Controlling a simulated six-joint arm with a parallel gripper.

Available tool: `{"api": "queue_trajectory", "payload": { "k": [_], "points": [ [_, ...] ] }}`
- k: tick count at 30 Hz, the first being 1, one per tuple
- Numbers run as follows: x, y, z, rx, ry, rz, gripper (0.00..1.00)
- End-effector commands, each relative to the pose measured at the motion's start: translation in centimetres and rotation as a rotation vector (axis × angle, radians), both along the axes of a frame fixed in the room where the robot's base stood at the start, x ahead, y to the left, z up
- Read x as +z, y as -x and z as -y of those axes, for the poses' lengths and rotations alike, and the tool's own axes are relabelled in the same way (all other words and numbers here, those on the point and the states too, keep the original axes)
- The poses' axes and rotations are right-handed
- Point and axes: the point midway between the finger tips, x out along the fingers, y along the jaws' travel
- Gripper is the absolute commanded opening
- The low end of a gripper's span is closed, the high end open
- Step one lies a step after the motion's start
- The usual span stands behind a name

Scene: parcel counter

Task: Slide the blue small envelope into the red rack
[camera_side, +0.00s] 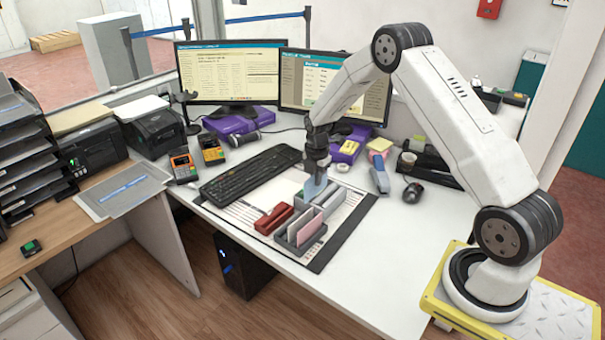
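My gripper (317,168) points down over the desk mat. A small light-blue envelope (315,187) stands upright directly under my fingertips, at the back grey rack (331,199). The fingers look closed around its top edge, but they are small and dark here. I cannot tell whether the envelope's lower edge is still inside the grey rack. The red rack (274,219) lies in front and to the left of the envelope. No envelope shows clearly in it. A second grey rack (291,236) at the front holds a pink envelope (310,229).
The racks stand on a dark-edged mat (345,232) on the white desk (365,285). A black keyboard (250,173) lies to the left, close to the mat. A mouse (413,192) and a stapler-like grey item (379,176) lie to the right. The desk's front right is clear.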

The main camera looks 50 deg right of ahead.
Motion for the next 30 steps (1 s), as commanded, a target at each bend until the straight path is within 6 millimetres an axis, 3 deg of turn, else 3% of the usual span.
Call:
{"api": "queue_trajectory", "payload": {
  "k": [6, 15, 22, 30],
  "points": [
    [-1.6, -4.2, -2.4, -0.002, 0.000, 0.000, 0.00],
    [-3.4, -8.3, -5.8, -0.011, -0.001, -0.001, 0.00],
    [-4.1, -9.6, -7.1, -0.016, -0.001, -0.001, 0.00],
    [-4.2, -9.8, -7.3, -0.017, -0.001, -0.001, 0.00]
  ]
}}
